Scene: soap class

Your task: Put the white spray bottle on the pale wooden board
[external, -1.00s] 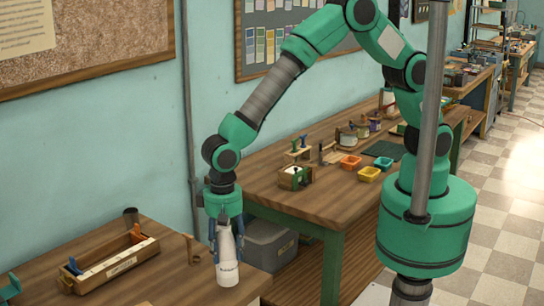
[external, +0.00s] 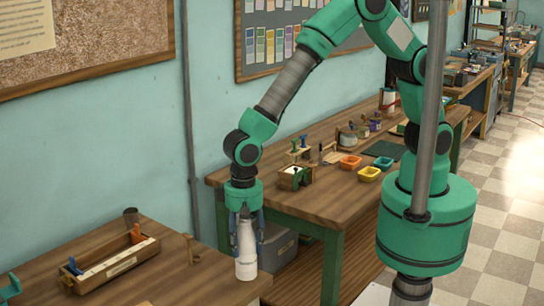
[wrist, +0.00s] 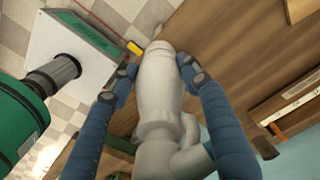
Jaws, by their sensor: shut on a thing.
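The white spray bottle (external: 246,262) is upright at the right end of the near wooden table in the external view. It also fills the middle of the wrist view (wrist: 158,85), its spray head towards the bottom. My gripper (external: 247,236) points down and is shut on the bottle, with one blue finger on each side; its fingertips show in the wrist view (wrist: 158,72). I cannot tell whether the bottle's base touches the table. A small pale piece (external: 144,304) at the external view's bottom edge may be the pale wooden board; most of it is out of frame.
A wooden tray (external: 110,264) with blue and orange-handled tools stands on the near table (external: 185,286), left of the bottle. A wooden peg piece (external: 190,250) stands between them. Behind is a second workbench (external: 310,205) with small coloured bins. A grey bin (external: 277,245) is under it.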

